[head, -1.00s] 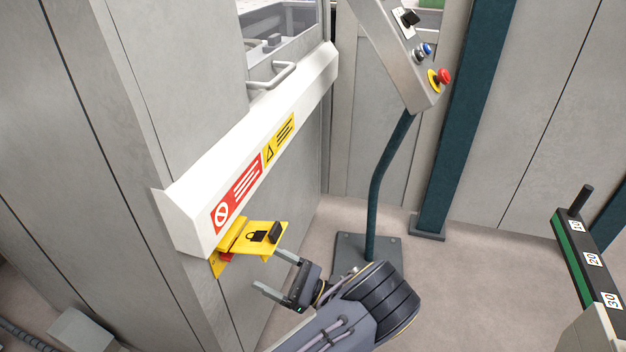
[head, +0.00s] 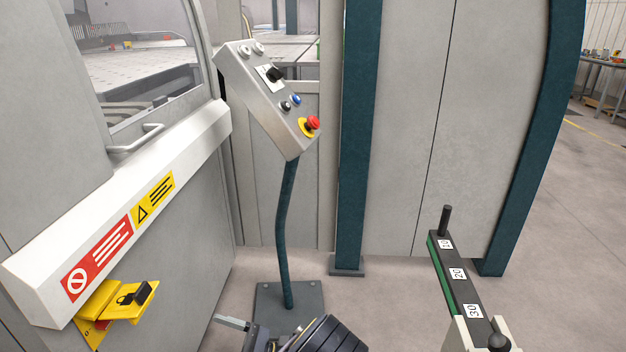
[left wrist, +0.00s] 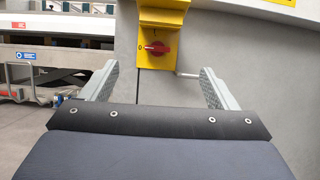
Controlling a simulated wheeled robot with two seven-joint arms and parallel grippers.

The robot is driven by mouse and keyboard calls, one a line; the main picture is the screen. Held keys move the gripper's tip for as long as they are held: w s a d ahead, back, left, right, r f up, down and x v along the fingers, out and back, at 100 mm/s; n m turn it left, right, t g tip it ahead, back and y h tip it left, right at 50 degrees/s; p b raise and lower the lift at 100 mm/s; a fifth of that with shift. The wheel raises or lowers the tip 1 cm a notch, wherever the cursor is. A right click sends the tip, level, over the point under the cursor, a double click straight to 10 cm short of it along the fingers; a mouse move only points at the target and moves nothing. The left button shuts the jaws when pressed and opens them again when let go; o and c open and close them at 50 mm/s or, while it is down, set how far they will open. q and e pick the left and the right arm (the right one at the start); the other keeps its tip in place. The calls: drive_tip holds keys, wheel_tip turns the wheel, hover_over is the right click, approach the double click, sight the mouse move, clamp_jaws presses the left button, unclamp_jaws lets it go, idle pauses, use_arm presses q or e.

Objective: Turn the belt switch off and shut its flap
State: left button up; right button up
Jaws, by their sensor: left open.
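The belt switch is a red rotary knob (left wrist: 160,48) on a yellow plate, centred at the top of the left wrist view. Its handle lies horizontal, towards the 0 mark on the left. In the head view only a bit of red shows under the flap. The yellow flap (head: 142,300), with a black padlock sign and a black block on it, is raised and stands out above the knob. My left gripper (left wrist: 160,76) is open and empty, facing the switch from a short distance, apart from it. One finger shows at the bottom of the head view. My right gripper is out of view.
A white ledge (head: 190,150) with warning labels juts out above the switch. A tilted control box (head: 262,95) with a red emergency button stands on a teal post to the right. A numbered rail (head: 455,275) stands at the lower right.

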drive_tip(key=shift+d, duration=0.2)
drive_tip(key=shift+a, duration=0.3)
use_arm(q)
drive_tip(key=s+a+r+n+g+h, duration=0.1)
drive_tip(key=s+a+n+g+h, duration=0.4)
drive_tip(key=s+a+g+h, duration=0.15)
drive_tip(key=s+r+n+h, duration=0.4)
drive_tip(key=s+n+h, duration=0.5)
drive_tip(key=h, duration=0.5)
drive_tip(key=s+d+r+n+t+h, duration=0.6)
drive_tip(key=r+t, duration=0.2)
drive_tip(key=t, duration=0.3)
wheel_tip(320, 180, up, 22)
drive_tip(key=p, duration=2.2)
drive_tip(key=shift+s, duration=0.2)
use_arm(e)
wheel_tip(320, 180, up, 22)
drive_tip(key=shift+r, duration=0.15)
use_arm(q)
drive_tip(key=shift+r+g, duration=0.1)
drive_tip(key=shift+g, duration=0.15)
